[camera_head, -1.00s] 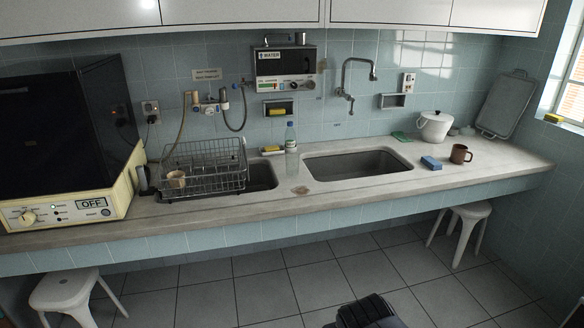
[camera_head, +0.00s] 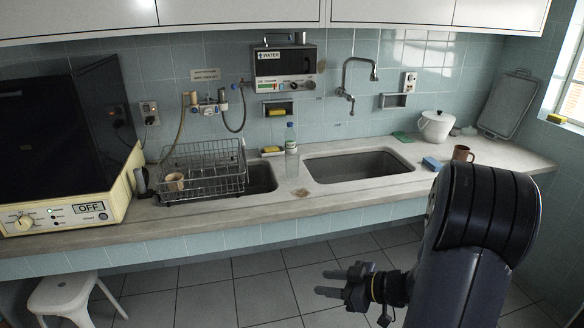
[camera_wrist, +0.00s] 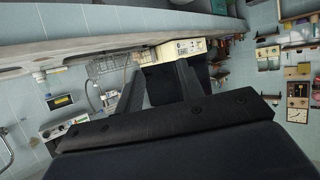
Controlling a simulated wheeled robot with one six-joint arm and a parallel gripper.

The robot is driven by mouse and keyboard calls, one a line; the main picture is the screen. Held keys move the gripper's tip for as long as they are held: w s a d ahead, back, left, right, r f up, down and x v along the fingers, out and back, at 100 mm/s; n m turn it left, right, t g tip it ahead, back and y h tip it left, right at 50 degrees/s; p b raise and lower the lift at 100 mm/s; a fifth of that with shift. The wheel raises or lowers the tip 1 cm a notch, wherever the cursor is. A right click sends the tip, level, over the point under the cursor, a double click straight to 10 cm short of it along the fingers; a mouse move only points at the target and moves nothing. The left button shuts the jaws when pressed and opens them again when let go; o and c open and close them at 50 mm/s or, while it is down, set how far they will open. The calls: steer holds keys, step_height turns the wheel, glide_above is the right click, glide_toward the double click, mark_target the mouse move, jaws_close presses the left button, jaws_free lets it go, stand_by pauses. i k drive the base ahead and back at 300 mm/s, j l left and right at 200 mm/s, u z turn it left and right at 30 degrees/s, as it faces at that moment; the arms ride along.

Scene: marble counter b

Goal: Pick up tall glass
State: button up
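A clear bottle with a blue cap (camera_head: 291,138) stands upright at the back of the counter, between the two sinks. My gripper (camera_head: 324,282) is in front of the counter and lower than its top in the head view, with its fingers pointing left. Its two fingers stand apart with nothing between them. The open fingers also show in the wrist view (camera_wrist: 158,72), away from the counter items.
The marble counter (camera_head: 330,198) holds a wire dish rack (camera_head: 205,180) with a tan cup (camera_head: 174,182), a cream appliance (camera_head: 75,215), a sink (camera_head: 355,166), a white pot (camera_head: 436,126), a blue sponge (camera_head: 431,164) and a brown mug (camera_head: 461,153). A white stool (camera_head: 65,295) stands below.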

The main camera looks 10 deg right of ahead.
mark_target(292, 166)
steer(key=i+l, duration=0.15)
steer(key=i, duration=0.3)
steer(key=i+l, duration=0.15)
steer(key=i, duration=0.3)
steer(key=i+l, duration=0.2)
steer(key=i, duration=0.25)
steer(key=i+l, duration=0.15)
steer(key=i, duration=0.3)
steer(key=i+l, duration=0.15)
steer(key=i, duration=0.35)
